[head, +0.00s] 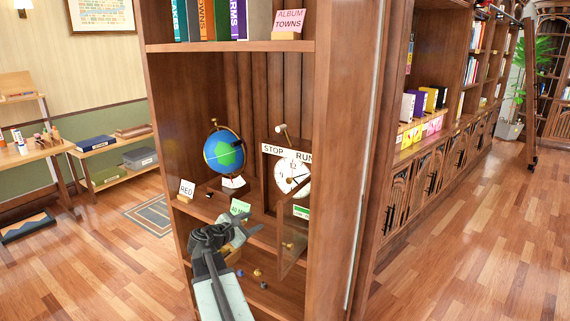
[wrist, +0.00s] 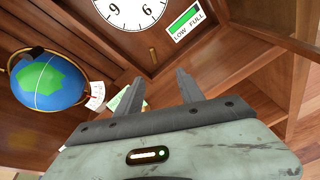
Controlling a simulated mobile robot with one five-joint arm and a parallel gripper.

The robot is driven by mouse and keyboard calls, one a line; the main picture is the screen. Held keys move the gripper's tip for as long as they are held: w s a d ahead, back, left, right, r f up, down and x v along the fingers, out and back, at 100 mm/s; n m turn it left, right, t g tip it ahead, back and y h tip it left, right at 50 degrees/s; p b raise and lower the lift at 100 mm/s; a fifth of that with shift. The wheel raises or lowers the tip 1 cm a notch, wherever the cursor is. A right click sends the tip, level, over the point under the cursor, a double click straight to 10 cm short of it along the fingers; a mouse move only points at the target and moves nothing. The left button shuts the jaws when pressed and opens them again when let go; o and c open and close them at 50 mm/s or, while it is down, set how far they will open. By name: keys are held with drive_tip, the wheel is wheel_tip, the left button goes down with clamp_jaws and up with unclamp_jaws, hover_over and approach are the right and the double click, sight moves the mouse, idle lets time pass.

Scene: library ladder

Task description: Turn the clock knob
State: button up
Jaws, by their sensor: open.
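The clock is a wooden case with a white dial (head: 293,172) and a "STOP RUN" strip, on the cabinet shelf. A pale-tipped lever (head: 283,129) stands above the strip. The glazed door (head: 293,242) hangs open toward me with a small brass knob on it. I cannot tell which part is the clock knob. My gripper (head: 250,222) is open and empty, in front of and below the dial; its fingers (wrist: 188,86) point toward the clock and touch nothing visible.
A globe (head: 223,152) stands left of the clock. A "RED" card (head: 187,188) and a green card (head: 240,207) stand on the shelf. The open door narrows the room on the right. Small knobs lie below.

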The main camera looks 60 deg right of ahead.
sight(288, 181)
drive_tip(key=s+d+r+n+h+p, duration=0.25)
drive_tip(key=s+d+r+n, duration=0.3)
drive_tip(key=d+r, duration=0.35)
drive_tip(key=shift+g+h, duration=0.3)
drive_tip(key=shift+h, duration=0.05)
drive_tip(key=d, duration=0.4)
drive_tip(key=w+d+r, duration=0.1)
drive_tip(key=d, duration=0.2)
drive_tip(key=shift+b, duration=0.4)
clamp_jaws()
